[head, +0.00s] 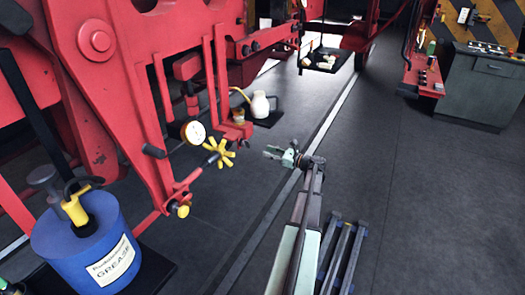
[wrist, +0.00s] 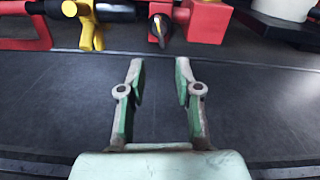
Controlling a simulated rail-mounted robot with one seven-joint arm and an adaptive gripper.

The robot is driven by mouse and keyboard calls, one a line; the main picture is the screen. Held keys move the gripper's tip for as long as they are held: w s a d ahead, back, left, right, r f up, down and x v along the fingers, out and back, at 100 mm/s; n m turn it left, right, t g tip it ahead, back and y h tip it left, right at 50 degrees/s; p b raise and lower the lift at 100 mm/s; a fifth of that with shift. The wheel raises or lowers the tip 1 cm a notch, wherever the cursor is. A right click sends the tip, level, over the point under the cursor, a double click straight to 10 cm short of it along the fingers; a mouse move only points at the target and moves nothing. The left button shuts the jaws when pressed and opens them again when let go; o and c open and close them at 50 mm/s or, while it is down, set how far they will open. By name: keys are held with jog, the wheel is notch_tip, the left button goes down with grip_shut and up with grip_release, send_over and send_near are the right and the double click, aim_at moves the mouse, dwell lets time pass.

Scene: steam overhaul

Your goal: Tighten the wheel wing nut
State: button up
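A yellow multi-armed wheel (head: 220,152) sits on a dark shaft on the red frame in the head view. It looks like the wheel wing nut, but its small parts are hard to make out. A yellow fitting (wrist: 91,30) on the red part at the upper left of the wrist view may be the same piece; I cannot tell. My gripper (head: 270,153) is to the right of the yellow wheel, apart from it. In the wrist view my gripper (wrist: 160,62) has its two fingers spread with only floor between them. A dark knob with a yellow mark (wrist: 160,29) shows beyond the fingertips.
A white gauge (head: 193,132) and a yellow-tipped fitting (head: 183,210) are near the wheel. A blue grease drum (head: 85,245) stands front left. A pale oil can (head: 260,105) is behind. A grey cabinet (head: 475,90) stands at the right.

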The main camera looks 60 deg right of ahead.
aim_at(246, 144)
jog(key=shift+s, duration=0.35)
jog(key=shift+f, duration=0.25)
grip_shut()
jog(key=w+d+r+n+g+y+b, duration=0.15)
jog(key=d+n+b, duration=0.35)
jog(key=n, duration=0.6)
jog(key=d+n+y+b, duration=0.2)
jog(key=d+n+b, duration=0.2)
jog(key=n+b, duration=0.55)
jog(key=w+a+f+n+p, duration=0.1)
jog(key=w+a+n+p, duration=0.1)
jog(key=w+a, duration=0.5)
jog(key=shift+p+x, duration=0.9)
jog(key=shift+x, duration=0.15)
